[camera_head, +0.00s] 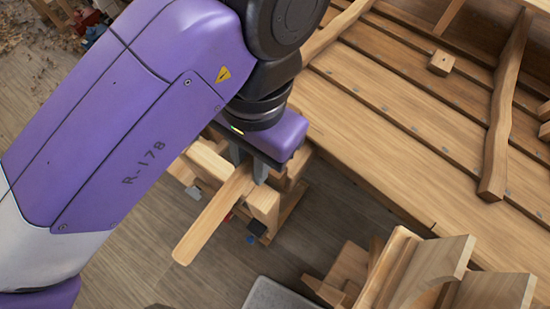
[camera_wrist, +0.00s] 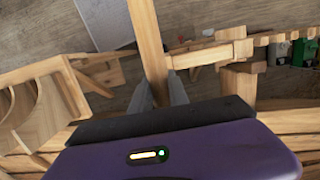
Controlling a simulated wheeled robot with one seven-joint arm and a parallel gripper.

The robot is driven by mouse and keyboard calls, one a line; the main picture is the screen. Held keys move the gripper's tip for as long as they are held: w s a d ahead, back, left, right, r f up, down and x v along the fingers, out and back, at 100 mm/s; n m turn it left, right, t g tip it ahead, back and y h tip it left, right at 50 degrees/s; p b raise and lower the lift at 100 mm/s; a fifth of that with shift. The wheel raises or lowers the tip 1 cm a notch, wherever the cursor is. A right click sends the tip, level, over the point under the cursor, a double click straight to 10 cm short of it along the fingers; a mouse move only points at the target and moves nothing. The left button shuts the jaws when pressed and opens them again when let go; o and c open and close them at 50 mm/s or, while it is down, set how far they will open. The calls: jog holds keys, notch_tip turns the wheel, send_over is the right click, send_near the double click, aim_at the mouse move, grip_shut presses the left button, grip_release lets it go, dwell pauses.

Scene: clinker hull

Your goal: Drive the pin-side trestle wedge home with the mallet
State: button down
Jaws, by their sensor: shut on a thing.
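My gripper (camera_head: 249,170) is shut on a long pale wooden bar, which looks like the mallet's handle (camera_head: 212,220). The bar's free end points down and left in the head view. In the wrist view my gripper (camera_wrist: 158,88) has a finger on each side of the handle (camera_wrist: 150,40). The mallet's head cannot be made out. A wooden trestle (camera_head: 263,204) stands below and around the gripper, partly hidden by it and my arm. In the wrist view trestle timbers (camera_wrist: 238,84) lie right of the handle. I cannot tell the pin-side wedge apart from these timbers.
The planked hull (camera_head: 400,130) fills the upper right, with a curved rib (camera_head: 505,110) and a small wooden block (camera_head: 441,62) on it. Wooden frames (camera_head: 410,275) stand at the lower right. A grey flat panel (camera_head: 280,294) lies at the bottom. The floor at lower left is clear.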

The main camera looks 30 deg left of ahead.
jog(key=shift+p, duration=0.35)
dwell(0.3)
notch_tip(320, 180, down, 10)
jog(key=r, duration=0.9)
jog(key=shift+a+r, duration=0.25)
jog(key=shift+r, duration=0.05)
jog(key=shift+d+r, duration=0.2)
